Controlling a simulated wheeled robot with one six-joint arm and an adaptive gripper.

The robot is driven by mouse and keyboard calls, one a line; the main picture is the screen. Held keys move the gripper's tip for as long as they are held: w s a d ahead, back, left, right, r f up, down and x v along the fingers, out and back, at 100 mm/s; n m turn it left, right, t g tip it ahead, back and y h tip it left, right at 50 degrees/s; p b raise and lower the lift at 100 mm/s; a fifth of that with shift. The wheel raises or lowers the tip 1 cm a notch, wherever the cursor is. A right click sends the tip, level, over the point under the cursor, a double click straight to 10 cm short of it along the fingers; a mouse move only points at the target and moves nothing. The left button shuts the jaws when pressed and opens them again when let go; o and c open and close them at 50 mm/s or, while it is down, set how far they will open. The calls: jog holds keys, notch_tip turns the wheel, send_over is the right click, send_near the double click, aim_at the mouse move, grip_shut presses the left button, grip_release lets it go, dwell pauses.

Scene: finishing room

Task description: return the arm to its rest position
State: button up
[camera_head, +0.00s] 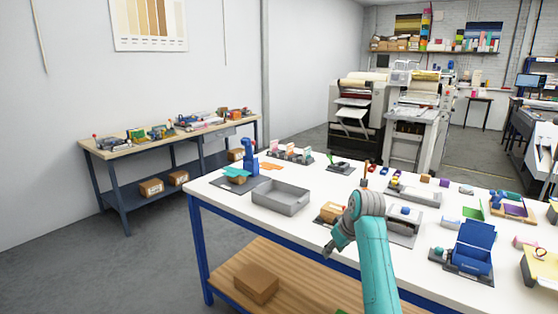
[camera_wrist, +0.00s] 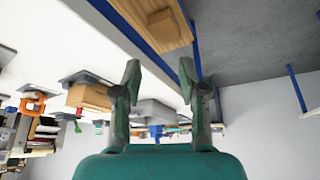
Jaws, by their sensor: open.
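My gripper shows in the head view (camera_head: 330,247) at the end of my teal arm, over the near edge of the white-topped table (camera_head: 230,200). In the wrist view its two fingers (camera_wrist: 158,85) stand apart with nothing between them. The wrist picture is upside down, with the floor and the lower shelf at its top. My gripper appears close to a cardboard box (camera_head: 331,212) on the table; the head view does not show the exact gap.
A grey tray (camera_head: 283,208) and a blue press (camera_head: 249,160) stand left of my gripper. A blue open box (camera_head: 474,250) stands to the right. A brown box (camera_head: 256,283) sits on the wooden lower shelf (camera_head: 300,285). Floor at the left is clear.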

jog(key=s+f+m+t, duration=0.1)
jog(key=s+f, duration=0.5)
jog(key=f, duration=0.5)
jog(key=s+f+m+t, duration=0.15)
jog(key=s+f, duration=0.45)
jog(key=f, duration=0.6)
jog(key=s+f+t, duration=0.1)
jog(key=s+f, duration=0.2)
jog(key=s, duration=0.3)
jog(key=s+d+f+m+t+h, duration=0.1)
jog(key=s+f, duration=0.2)
jog(key=s, duration=0.3)
jog(key=s+f+t, duration=0.1)
jog(key=s+f, duration=0.2)
jog(key=s, duration=0.3)
jog(key=s+r+m+t+h, duration=0.1)
jog(key=s+r, duration=0.1)
jog(key=s, duration=0.9)
jog(key=s+r+t, duration=0.1)
jog(key=s+r, duration=0.2)
jog(key=s, duration=0.8)
jog(key=s+d+r+m+t, duration=0.1)
jog(key=s+r+t, duration=0.1)
jog(key=s+r, duration=1.3)
jog(key=shift+r+t, duration=0.35)
jog(key=shift+r, duration=0.45)
